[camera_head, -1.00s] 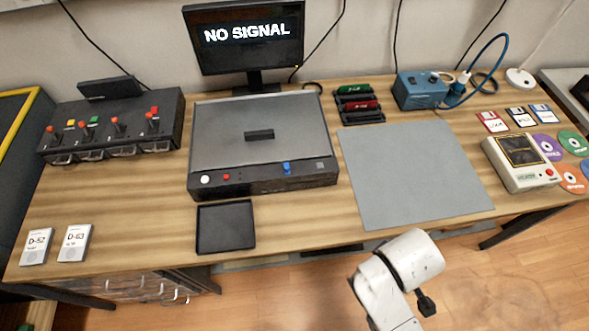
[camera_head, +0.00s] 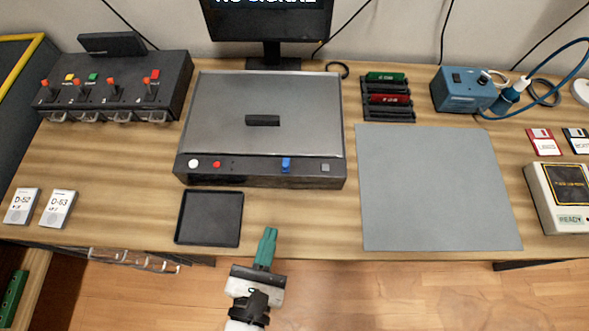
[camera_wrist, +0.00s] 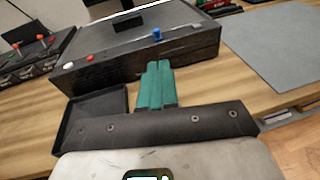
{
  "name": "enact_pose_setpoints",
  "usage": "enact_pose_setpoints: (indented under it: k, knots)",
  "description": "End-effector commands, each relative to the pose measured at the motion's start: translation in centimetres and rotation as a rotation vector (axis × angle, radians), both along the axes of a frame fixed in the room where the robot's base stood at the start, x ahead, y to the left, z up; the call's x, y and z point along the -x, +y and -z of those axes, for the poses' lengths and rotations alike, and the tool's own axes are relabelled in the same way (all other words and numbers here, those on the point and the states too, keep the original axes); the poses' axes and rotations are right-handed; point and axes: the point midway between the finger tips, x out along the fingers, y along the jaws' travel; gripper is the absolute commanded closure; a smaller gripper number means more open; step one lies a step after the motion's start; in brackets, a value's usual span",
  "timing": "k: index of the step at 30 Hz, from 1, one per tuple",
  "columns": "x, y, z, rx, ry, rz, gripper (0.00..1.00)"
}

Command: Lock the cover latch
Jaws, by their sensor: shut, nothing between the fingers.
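The device is a dark box with a flat grey cover (camera_head: 225,95) lying closed on it and a black handle (camera_head: 263,120) in the cover's middle. On its front strip is a blue latch (camera_head: 286,164), right of a white button (camera_head: 193,163) and a red button (camera_head: 216,164). The blue latch also shows in the wrist view (camera_wrist: 157,34), beyond my fingers. My gripper (camera_head: 270,231) has green fingers, shut and empty, near the table's front edge, in front of the device and apart from it. The wrist view shows the closed fingers (camera_wrist: 158,66) pointing toward the device front.
An empty black tray (camera_head: 179,241) lies left of my gripper, in front of the device. A grey mat (camera_head: 440,190) lies to the right, bare. A lever panel (camera_head: 120,90) stands at the left and a blue box (camera_head: 462,90) at the back right.

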Motion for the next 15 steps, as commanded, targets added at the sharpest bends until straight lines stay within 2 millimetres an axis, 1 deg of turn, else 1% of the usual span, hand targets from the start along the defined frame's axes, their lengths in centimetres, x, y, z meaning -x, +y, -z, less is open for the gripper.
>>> enact_pose_setpoints:
  k: [1, 3, 11, 15]
  knots:
    - [0.24, 0.44, -0.08, 0.017, -0.008, -0.015, 1.0]
    - [0.36, 0.65, -0.17, 0.028, -0.013, -0.024, 1.0]
    - [0.32, 0.57, -0.18, 0.027, -0.012, -0.022, 1.0]
    - [-0.23, 0.45, -0.14, 0.026, -0.012, -0.019, 1.0]
